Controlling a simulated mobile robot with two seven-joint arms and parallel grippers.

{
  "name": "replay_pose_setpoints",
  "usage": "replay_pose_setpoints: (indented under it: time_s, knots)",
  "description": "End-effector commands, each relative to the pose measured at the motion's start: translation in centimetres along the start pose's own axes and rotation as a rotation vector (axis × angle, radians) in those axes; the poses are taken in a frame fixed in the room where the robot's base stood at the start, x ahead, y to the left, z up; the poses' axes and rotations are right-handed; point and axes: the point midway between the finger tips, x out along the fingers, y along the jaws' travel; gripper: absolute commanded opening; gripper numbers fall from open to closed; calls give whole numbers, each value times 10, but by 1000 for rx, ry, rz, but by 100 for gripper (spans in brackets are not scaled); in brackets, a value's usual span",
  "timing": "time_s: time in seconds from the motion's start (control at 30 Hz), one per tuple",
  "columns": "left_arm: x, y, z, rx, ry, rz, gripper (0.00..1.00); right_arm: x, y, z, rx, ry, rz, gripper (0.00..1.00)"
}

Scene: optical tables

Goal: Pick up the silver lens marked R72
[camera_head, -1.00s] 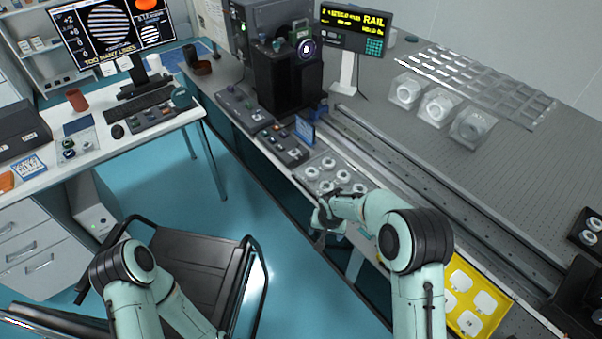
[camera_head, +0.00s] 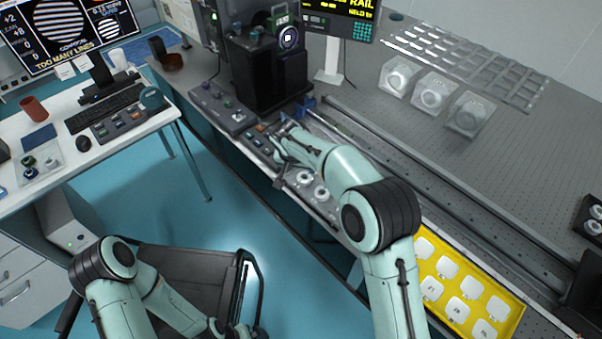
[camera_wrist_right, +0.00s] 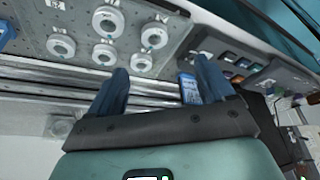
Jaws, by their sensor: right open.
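Several silver round lenses sit on a grey perforated tray (camera_wrist_right: 197,12) in the right wrist view, among them one at the upper middle (camera_wrist_right: 108,20) and one at the left (camera_wrist_right: 60,46). Their markings are too small to read, so I cannot tell which is R72. Two lenses (camera_head: 305,178) also show in the head view; my right arm hides the others. My right gripper (camera_wrist_right: 163,76) is open and empty, its blue fingers apart beside the lens tray. In the head view it (camera_head: 283,150) is over the bench's front edge. My left gripper (camera_head: 238,331) is low by the chair, its jaws unclear.
A control box (camera_head: 222,106) and a black instrument (camera_head: 268,70) stand behind my right gripper. A long rail (camera_head: 440,177) runs along the bench. Clear mounts (camera_head: 433,92) stand beyond it. A yellow tray of white pieces (camera_head: 515,318) lies at right. A black chair (camera_head: 195,262) stands below.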

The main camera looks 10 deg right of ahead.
Motion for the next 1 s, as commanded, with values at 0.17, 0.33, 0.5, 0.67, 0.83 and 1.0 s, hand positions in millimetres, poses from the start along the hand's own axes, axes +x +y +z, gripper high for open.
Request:
replay_pose_setpoints:
  time_s: [0.17,0.33,0.5,0.67,0.83,1.0]
  knots:
    - [-6,4,-4,2,5,2,100,36,1,0,-1,-2,3,82]
    - [-12,7,-8,4,10,4,100,61,1,-1,-1,-1,1,82]
    - [-14,8,-10,4,12,4,100,72,2,0,0,-2,0,82]
    - [-22,14,-17,8,22,8,100,93,8,-1,-1,-3,2,82]
    - [-30,19,-24,11,31,11,100,115,8,-2,-2,0,-1,82]
    - [-31,20,-25,11,32,11,100,122,8,0,-1,-1,-1,82]
